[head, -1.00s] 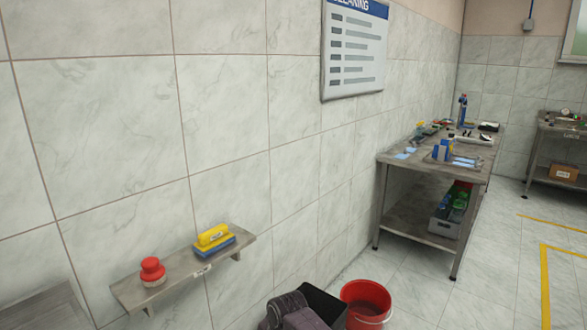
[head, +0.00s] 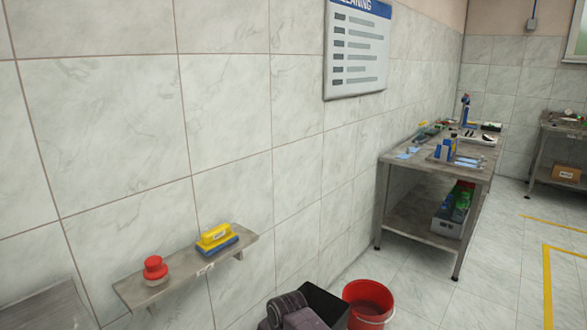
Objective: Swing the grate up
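No grate can be made out in the head view.
A second bench (head: 560,130) stands far right. Floor between the benches is clear.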

